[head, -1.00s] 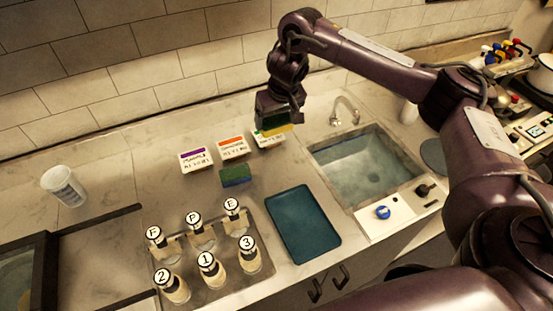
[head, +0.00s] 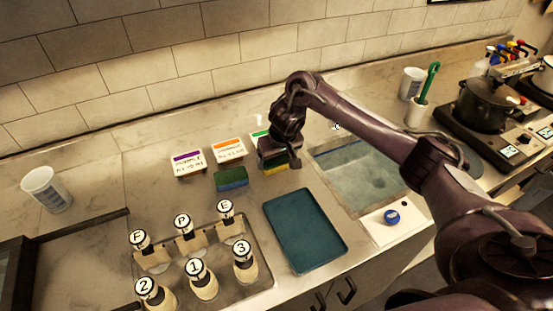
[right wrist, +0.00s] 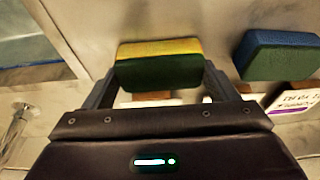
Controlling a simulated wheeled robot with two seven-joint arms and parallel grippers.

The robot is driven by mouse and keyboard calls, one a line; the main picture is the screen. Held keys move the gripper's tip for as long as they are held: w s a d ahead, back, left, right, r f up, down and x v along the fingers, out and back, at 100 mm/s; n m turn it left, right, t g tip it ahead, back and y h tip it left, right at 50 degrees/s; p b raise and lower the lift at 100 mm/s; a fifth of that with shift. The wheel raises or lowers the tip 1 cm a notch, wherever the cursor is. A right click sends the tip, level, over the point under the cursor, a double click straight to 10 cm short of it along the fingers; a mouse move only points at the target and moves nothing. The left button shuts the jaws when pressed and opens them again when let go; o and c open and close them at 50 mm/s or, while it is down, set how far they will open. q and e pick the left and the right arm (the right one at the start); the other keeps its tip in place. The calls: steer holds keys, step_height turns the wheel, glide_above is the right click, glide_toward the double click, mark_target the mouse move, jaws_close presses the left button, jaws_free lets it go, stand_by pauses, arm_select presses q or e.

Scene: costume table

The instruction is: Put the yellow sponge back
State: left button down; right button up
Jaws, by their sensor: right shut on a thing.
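The yellow sponge (head: 276,168), yellow with a dark green layer, is between the fingers of my right gripper (head: 279,160), low over the counter in front of the green-edged sign (head: 259,136). In the right wrist view the yellow sponge (right wrist: 158,50) sits across the shut fingers of my right gripper (right wrist: 159,80). I cannot tell whether it touches the counter. The blue sponge (head: 231,178), blue and green, lies to its left; it also shows in the right wrist view (right wrist: 280,55). My left gripper is not in view.
Purple (head: 188,163) and orange (head: 229,148) signs stand behind the blue sponge. A teal tray (head: 305,231) lies in front, with the sink (head: 360,175) at right. Several labelled bottles stand on a tray (head: 262,273) at front left. A white cup (head: 46,189) is far left.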

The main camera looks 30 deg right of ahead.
steer(key=o, duration=0.8)
steer(key=shift+f, duration=0.1)
steer(key=shift+o, duration=0.2)
steer(key=shift+r, duration=0.25)
steer(key=p+v, duration=0.6)
steer(key=v, duration=0.6)
